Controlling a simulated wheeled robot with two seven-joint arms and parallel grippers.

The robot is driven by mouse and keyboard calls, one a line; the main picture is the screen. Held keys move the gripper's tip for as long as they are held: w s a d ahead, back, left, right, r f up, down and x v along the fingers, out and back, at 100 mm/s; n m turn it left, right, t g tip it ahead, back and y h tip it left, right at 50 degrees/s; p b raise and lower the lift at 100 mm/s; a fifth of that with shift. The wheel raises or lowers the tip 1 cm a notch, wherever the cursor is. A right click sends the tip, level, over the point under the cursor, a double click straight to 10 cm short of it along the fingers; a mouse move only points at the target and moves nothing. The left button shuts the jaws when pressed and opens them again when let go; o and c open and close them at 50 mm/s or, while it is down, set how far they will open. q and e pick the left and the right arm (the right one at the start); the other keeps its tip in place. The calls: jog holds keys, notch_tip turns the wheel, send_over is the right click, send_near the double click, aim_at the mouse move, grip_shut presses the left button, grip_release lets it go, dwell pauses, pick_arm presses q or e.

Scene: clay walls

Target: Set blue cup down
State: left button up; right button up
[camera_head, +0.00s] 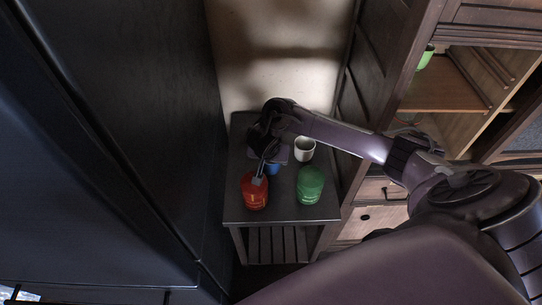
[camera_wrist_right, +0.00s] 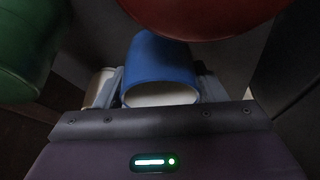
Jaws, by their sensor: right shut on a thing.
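The blue cup (camera_wrist_right: 160,62) lies between the two fingers of my right gripper (camera_wrist_right: 162,88) in the right wrist view, its pale open end toward the camera. In the head view only a small part of the blue cup (camera_head: 272,169) shows beside my right gripper (camera_head: 265,170), which hides the rest. The gripper is shut on the cup, over the small dark table (camera_head: 283,213). I cannot tell whether the cup touches the tabletop. My left gripper is not in view.
A red canister (camera_head: 254,194) stands just in front of the gripper, close to it. A green canister (camera_head: 310,187) stands at the front right and a white cup (camera_head: 304,149) behind it. A dark tall panel (camera_head: 120,120) is on the left, a wooden cabinet (camera_head: 372,75) on the right.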

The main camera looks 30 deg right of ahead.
jog(key=shift+f, duration=1.15)
jog(key=shift+f, duration=0.2)
jog(key=o, duration=1.1)
jog(key=shift+c, duration=0.2)
